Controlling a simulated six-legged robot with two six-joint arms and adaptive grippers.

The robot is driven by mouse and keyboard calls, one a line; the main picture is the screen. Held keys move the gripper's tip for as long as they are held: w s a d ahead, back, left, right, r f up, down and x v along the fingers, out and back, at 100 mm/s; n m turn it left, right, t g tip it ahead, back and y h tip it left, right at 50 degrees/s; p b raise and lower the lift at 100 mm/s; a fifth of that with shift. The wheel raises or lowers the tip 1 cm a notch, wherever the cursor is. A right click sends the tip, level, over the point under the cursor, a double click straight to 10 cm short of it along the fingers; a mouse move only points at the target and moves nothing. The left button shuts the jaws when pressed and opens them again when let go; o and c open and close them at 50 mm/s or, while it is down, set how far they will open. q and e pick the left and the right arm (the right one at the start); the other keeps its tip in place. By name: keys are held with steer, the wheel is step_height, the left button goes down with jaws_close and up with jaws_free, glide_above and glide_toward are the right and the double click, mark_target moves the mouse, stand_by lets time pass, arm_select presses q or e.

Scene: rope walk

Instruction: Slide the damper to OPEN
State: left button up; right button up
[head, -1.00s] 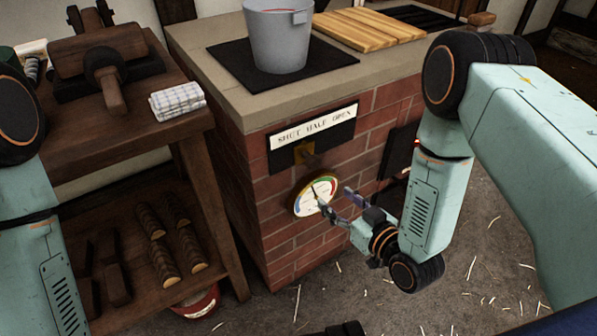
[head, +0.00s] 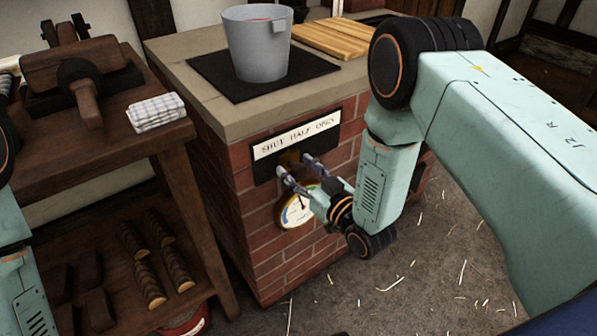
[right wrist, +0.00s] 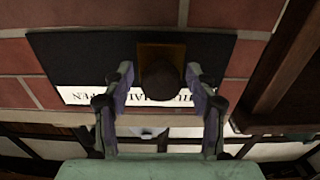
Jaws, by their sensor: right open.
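The damper is a black plate (head: 262,172) on the brick stove front, under a white strip lettered SHUT, HALF, OPEN (head: 297,137). Its brass slider (head: 290,158) sits below the strip, around between SHUT and HALF. In the right wrist view the brass slider (right wrist: 176,50) carries a round dark knob (right wrist: 160,82). My right gripper (head: 295,165) is open at the slider. In the right wrist view its fingers (right wrist: 160,74) stand on either side of the knob, with gaps visible. My left gripper is out of view.
A round gauge (head: 296,209) is just below the damper, partly behind my right gripper. A grey pot (head: 262,45) stands on a black mat on the stove top. A wooden workbench (head: 150,142) with a folded cloth (head: 156,113) stands at left.

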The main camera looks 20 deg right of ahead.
steer(key=shift+c, duration=0.2)
jaws_close()
stand_by(0.5)
